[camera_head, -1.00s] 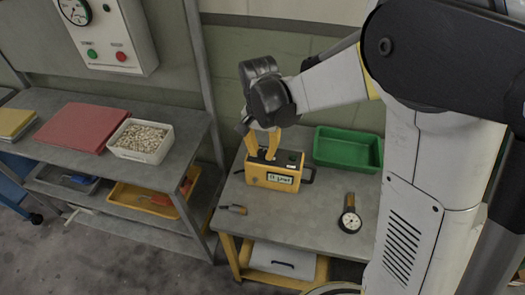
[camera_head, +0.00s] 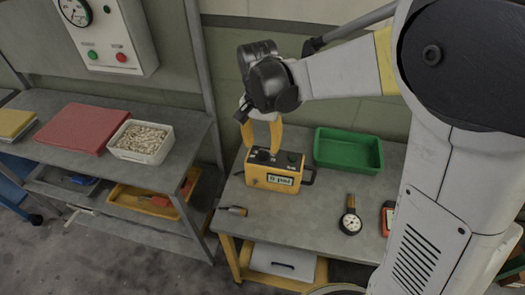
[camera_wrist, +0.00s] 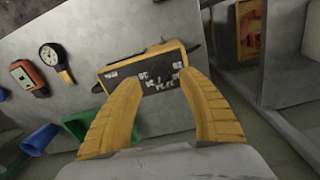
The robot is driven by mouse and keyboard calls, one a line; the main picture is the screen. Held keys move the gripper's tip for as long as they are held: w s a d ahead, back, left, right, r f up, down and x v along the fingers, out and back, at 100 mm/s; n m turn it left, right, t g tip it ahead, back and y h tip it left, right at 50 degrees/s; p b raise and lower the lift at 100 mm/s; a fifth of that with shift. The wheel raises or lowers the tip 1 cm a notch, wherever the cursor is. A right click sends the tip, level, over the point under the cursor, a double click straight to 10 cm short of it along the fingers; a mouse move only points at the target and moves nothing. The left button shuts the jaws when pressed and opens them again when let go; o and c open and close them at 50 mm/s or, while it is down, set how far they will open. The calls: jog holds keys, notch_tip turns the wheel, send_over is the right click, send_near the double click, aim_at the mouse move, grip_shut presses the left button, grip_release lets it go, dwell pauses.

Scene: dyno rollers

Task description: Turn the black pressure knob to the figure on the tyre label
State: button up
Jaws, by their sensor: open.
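A yellow box-shaped device (camera_head: 271,182) stands upright on the grey bench. Its front has a pale display (camera_head: 280,180) with dark characters too small to read surely. Its dark top carries black parts; I cannot tell surely which is the pressure knob. My gripper (camera_head: 262,149) is open, its yellow fingers pointing down just above the device's top. In the wrist view the device (camera_wrist: 118,73) lies beyond and between the fingertips (camera_wrist: 160,82). I cannot tell whether the fingers touch anything. I cannot make out a tyre label.
A green bin (camera_head: 348,163) stands behind right of the device. A round dial gauge (camera_head: 350,222) and a red-and-black instrument (camera_head: 388,218) lie to the right. A small dark tool (camera_head: 232,210) lies in front. Shelving (camera_head: 100,170) stands left. The bench's front middle is clear.

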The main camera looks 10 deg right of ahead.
aim_at(261, 152)
notch_tip(261, 152, up, 8)
jog(key=shift+a, duration=0.15)
jog(key=shift+r, duration=0.1)
jog(key=s+d+n+t, duration=0.3)
jog(key=s+d, duration=0.2)
jog(key=s, duration=0.2)
jog(key=s+d+n+t+b, duration=0.1)
jog(key=s+d+t, duration=0.3)
jog(key=s, duration=0.4)
jog(key=shift+d+n, duration=0.85)
jog(key=shift+n, duration=0.05)
dwell(1.1)
